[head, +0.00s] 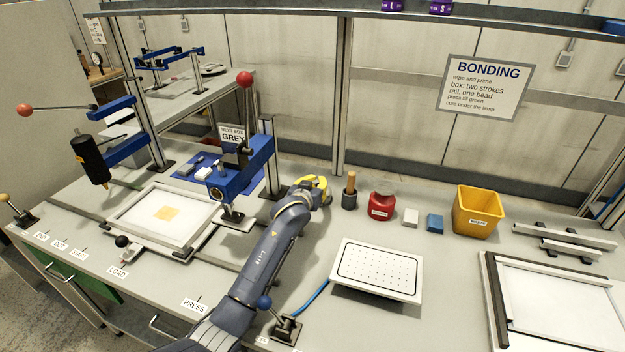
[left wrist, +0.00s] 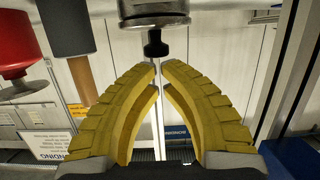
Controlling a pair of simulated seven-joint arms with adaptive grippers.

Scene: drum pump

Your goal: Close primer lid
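A metal pot with a black knob (left wrist: 155,45) on its lid shows at the top of the left wrist view, which is upside down; I take it for the primer. In the head view my arm and gripper seem to hide it. My left gripper (head: 318,187) has yellow fingers beside the brush cup. In the left wrist view its fingertips (left wrist: 160,69) nearly meet, with a thin gap and nothing seen between them. The knob is just past the tips, apparently not held. The lid looks seated on the pot, but I cannot tell if it is fully closed. My right gripper is out of view.
A wooden-handled brush in a dark cup (head: 350,200), a red holder (head: 381,208), a white block (head: 410,217), a blue block (head: 435,222) and a yellow bin (head: 475,225) stand to the right. A blue press (head: 240,178) is close on the left. A perforated white plate (head: 378,288) lies in front.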

